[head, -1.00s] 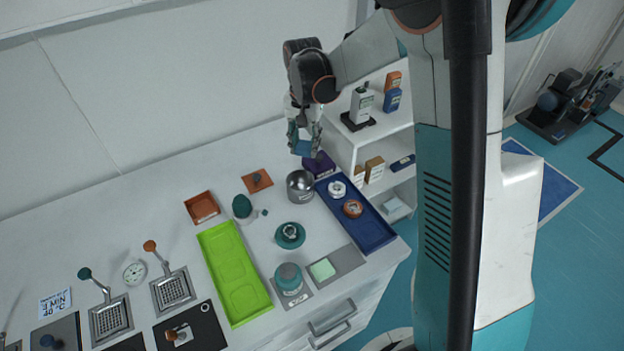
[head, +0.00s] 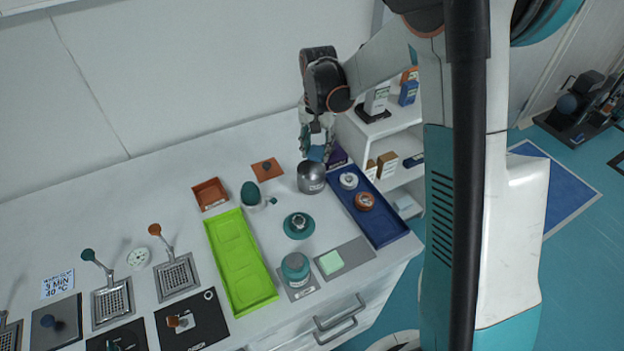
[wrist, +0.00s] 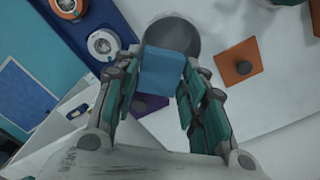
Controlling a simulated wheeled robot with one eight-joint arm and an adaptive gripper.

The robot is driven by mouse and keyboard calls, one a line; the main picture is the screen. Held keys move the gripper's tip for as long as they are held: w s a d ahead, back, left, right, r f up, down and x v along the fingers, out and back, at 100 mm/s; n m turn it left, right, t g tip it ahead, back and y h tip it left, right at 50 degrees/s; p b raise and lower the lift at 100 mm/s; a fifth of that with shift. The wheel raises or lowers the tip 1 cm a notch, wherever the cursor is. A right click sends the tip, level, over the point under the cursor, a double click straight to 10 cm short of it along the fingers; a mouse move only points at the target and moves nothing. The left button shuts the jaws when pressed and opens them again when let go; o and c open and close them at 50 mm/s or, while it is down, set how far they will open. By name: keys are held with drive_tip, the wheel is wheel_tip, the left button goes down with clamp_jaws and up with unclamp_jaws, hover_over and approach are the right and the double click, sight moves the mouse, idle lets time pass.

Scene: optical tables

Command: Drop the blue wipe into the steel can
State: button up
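The blue wipe (head: 316,154) is held at the fingertips of my gripper (head: 318,146), just above the steel can (head: 311,180). In the wrist view the wipe (wrist: 162,74) lies between the two fingertips of my gripper (wrist: 162,78), which close on its sides. The can's round mouth (wrist: 178,32) shows beyond the wipe, which covers part of the near rim. The can stands upright on the white bench. The head view shows the wipe overlapping the can's back rim; the exact height between them is hard to tell.
A blue tray (head: 388,228) with two round items is right of the can. An orange pad with a knob (head: 267,168) is to the left.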

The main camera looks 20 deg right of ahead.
drive_tip(key=shift+o, duration=1.2)
drive_tip(key=shift+r, duration=0.1)
wheel_tip(320, 180, up, 12)
drive_tip(key=s+r+n+t+b, duration=0.25)
drive_tip(key=s+r+t, duration=0.2)
drive_tip(key=s, duration=0.95)
drive_tip(key=s+f+n+t, duration=0.2)
drive_tip(key=s+f+n, duration=0.2)
drive_tip(key=s, duration=0.8)
drive_tip(key=shift+s+t+b, duration=0.2)
drive_tip(key=shift+t+b, duration=0.1)
drive_tip(key=shift+t, duration=0.05)
